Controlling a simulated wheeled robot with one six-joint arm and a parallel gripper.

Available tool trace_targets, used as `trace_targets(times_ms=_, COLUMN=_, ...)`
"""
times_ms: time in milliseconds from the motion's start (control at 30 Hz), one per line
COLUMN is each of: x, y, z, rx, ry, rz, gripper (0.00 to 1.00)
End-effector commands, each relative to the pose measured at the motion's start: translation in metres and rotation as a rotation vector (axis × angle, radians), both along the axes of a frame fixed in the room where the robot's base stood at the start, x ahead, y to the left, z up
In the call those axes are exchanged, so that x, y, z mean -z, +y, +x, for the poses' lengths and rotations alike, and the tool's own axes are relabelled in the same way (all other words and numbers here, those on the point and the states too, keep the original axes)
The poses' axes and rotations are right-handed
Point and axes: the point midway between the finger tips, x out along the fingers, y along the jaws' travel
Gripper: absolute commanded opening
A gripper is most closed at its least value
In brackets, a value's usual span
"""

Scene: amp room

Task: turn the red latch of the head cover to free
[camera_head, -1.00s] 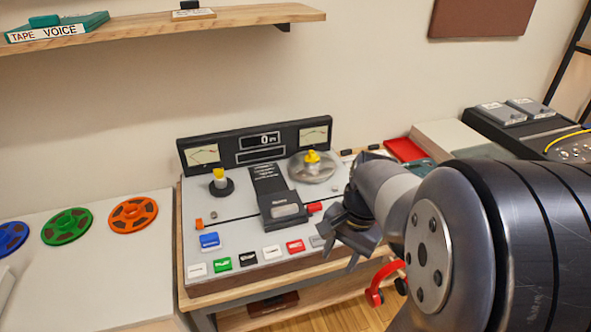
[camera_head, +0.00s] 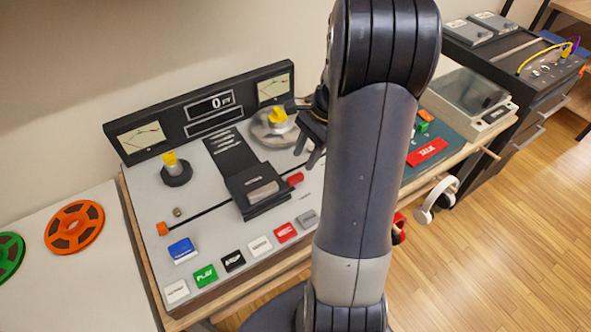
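The tape machine (camera_head: 219,240) stands on a wooden bench with its deck facing up. Its black head cover (camera_head: 262,203) sits at the middle of the deck, with a silvery plate on it. The small red latch (camera_head: 295,179) sticks out at the right side of the head cover. My gripper (camera_head: 308,143) is above the right part of the deck, behind and to the right of the latch, apart from it. Its dark fingers show partly and look spread, with nothing seen between them. My arm hides the rest of the gripper and the deck's right edge.
An orange reel (camera_head: 74,227) lies left. A red box (camera_head: 427,152) and headphones (camera_head: 436,199) are at right.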

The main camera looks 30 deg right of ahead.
Motion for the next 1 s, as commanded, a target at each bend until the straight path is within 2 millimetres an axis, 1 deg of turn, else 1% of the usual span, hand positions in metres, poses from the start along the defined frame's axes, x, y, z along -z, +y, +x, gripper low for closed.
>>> trace_targets(times_ms=33, x=0.011, y=0.005, z=-0.001, rx=-0.002, ry=0.005, rz=0.002, gripper=0.40)
trace_targets(times_ms=200, x=0.038, y=0.017, z=-0.002, rx=-0.002, ry=0.004, rz=0.002, gripper=0.40)
trace_targets(times_ms=300, x=0.050, y=0.021, z=-0.001, rx=-0.001, ry=0.003, rz=0.001, gripper=0.40)
trace_targets(times_ms=400, x=0.057, y=0.024, z=-0.001, rx=-0.002, ry=0.001, rz=0.000, gripper=0.40)
trace_targets(times_ms=533, x=0.061, y=0.026, z=-0.001, rx=-0.002, ry=-0.001, rz=-0.001, gripper=0.40)
trace_targets(times_ms=767, x=0.061, y=0.025, z=-0.001, rx=-0.001, ry=0.000, rz=-0.001, gripper=0.39)
trace_targets(times_ms=1000, x=0.060, y=0.025, z=-0.001, rx=-0.001, ry=0.000, rz=-0.001, gripper=0.20)
